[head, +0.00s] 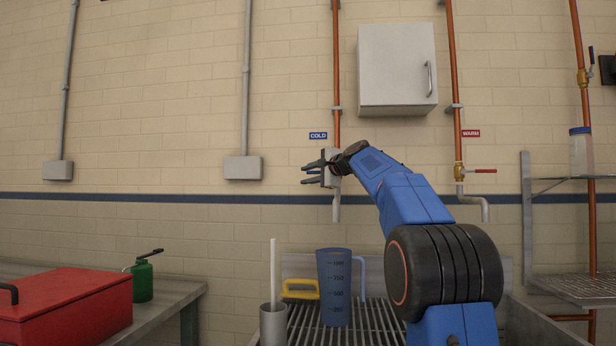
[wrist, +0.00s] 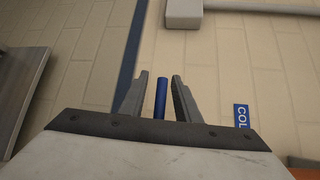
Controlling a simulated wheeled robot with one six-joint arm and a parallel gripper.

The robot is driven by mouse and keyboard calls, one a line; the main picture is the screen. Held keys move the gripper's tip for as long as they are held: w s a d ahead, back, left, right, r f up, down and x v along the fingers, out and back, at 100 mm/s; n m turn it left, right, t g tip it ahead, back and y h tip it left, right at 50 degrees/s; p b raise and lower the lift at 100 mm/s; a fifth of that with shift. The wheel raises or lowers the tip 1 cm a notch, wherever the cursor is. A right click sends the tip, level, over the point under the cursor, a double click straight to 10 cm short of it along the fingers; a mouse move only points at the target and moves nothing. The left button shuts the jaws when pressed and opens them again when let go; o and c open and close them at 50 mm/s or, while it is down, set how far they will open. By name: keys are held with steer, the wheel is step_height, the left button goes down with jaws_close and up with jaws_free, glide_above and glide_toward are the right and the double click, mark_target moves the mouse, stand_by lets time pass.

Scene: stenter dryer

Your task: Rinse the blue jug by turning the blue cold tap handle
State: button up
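The blue cold tap handle (wrist: 160,98) lies between the two fingers of my gripper (wrist: 159,80) in the wrist view, with a gap on each side. My gripper is open and also shows in the head view (head: 312,173), at the cold pipe below the COLD sign (head: 318,135). There my gripper and wrist cover most of the tap. The cold spout (head: 336,208) points down below it. The blue jug (head: 334,290) stands upright on the slatted sink rack (head: 305,325), beneath the spout, its handle to the right. I see no water flowing.
A yellow-handled item (head: 300,290) and a grey cup with a white rod (head: 273,322) are left of the jug. The warm tap with a red handle (head: 482,171) is to the right. A white cabinet (head: 396,68) hangs above. A red box (head: 70,308) sits on the left bench.

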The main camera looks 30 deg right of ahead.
jaws_close()
steer(key=shift+r, duration=0.15)
step_height(320, 180, up, 8)
steer(key=s+d+m+t+h, duration=0.1)
steer(key=d+m+t, duration=0.1)
steer(key=m+t, duration=0.5)
steer(key=shift+s+d+m, duration=0.35)
steer(key=shift+s+m, duration=0.05)
steer(key=shift+m, duration=0.3)
jaws_free()
